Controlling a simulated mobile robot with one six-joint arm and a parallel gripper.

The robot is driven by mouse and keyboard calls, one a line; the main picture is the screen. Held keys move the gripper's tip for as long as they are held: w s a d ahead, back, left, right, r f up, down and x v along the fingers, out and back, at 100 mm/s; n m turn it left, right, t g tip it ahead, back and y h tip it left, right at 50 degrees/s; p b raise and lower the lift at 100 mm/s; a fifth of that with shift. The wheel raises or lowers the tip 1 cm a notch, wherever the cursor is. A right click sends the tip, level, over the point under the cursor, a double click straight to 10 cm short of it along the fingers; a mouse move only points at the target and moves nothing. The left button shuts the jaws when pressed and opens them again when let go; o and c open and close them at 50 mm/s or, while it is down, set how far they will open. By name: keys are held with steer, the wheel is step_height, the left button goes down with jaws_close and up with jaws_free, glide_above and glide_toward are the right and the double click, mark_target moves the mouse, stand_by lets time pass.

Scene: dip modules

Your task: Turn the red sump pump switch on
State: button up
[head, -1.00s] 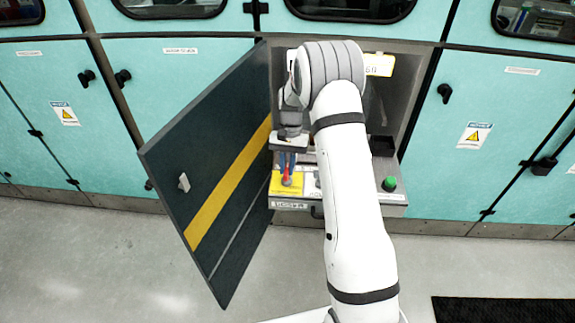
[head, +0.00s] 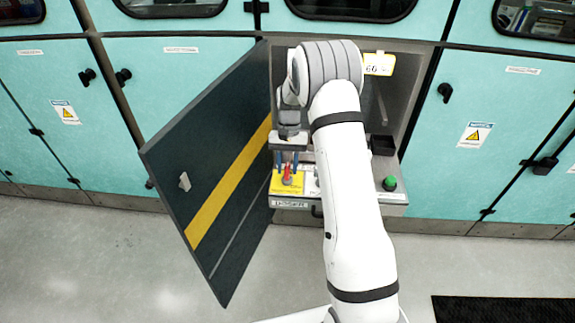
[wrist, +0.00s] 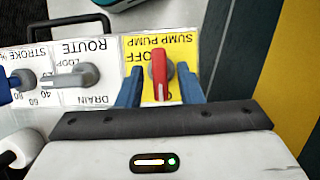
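The red sump pump switch (head: 287,174) sits on a yellow label plate (head: 284,188) at the left of the panel inside the open cabinet. In the wrist view the red switch (wrist: 158,76) shows as a lever on the yellow plate (wrist: 150,42), with the words SUMP PUMP and OFF upside down. My gripper (head: 287,163) is over the switch. In the wrist view my gripper (wrist: 159,84) is open, with one blue finger on each side of the lever. Gaps show between lever and fingers. The ON mark is not visible.
The dark cabinet door (head: 205,170) stands open close to the left of my gripper. A grey route knob (wrist: 82,74) and another knob (wrist: 22,80) are beside the switch. A green button (head: 389,183) is at the panel's right. My arm hides the panel's middle.

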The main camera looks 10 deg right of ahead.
steer(key=shift+o, duration=0.2)
steer(key=v, duration=0.7)
steer(key=shift+r, duration=0.35)
steer(key=shift+w, duration=0.15)
steer(key=s+r+n+t+p, duration=0.2)
steer(key=s+r+t, duration=0.1)
steer(key=s+r, duration=1.1)
steer(key=s+r+t+p, duration=0.1)
steer(key=s+r+t, duration=0.1)
steer(key=s, duration=0.7)
steer(key=s+r+n+t+h+p, duration=0.1)
steer(key=s+r, duration=0.1)
steer(key=s, duration=0.6)
steer(key=shift+s+a+t, duration=0.35)
steer(key=shift+t, duration=0.05)
